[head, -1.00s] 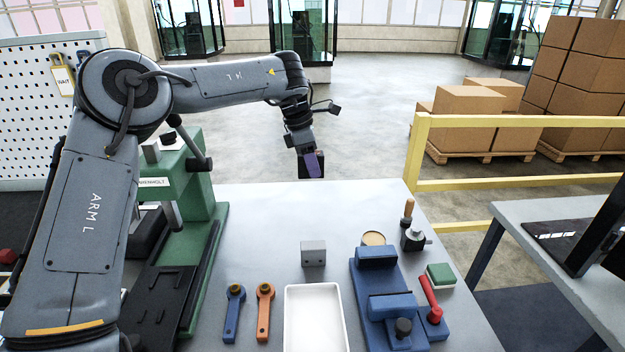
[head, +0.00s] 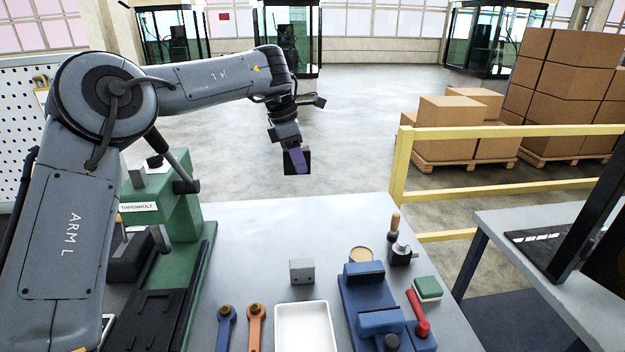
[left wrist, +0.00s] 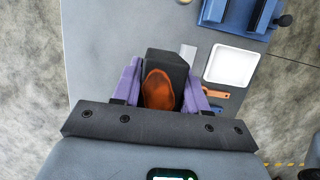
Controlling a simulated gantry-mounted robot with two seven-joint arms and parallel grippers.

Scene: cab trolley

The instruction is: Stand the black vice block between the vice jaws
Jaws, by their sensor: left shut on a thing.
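My left gripper (head: 296,158) is shut on the black vice block (head: 304,167) and holds it in the air at the table's far edge. In the left wrist view the block (left wrist: 167,62) sits between the purple fingers, with a brown-orange oval patch on its near side. The blue vice (head: 352,298) stands on the table to the right and nearer. Its rear jaw (head: 363,272) and front jaw (head: 381,322) have a gap between them. The vice (left wrist: 238,14) also shows at the top right of the left wrist view. My right gripper is out of view.
A grey block (head: 302,270), a white tray (head: 278,330), and blue (head: 225,325) and orange (head: 255,325) wrenches lie left of the vice. A red-handled tool (head: 417,310) and green-topped block (head: 428,288) lie right. A green press (head: 180,225) stands left.

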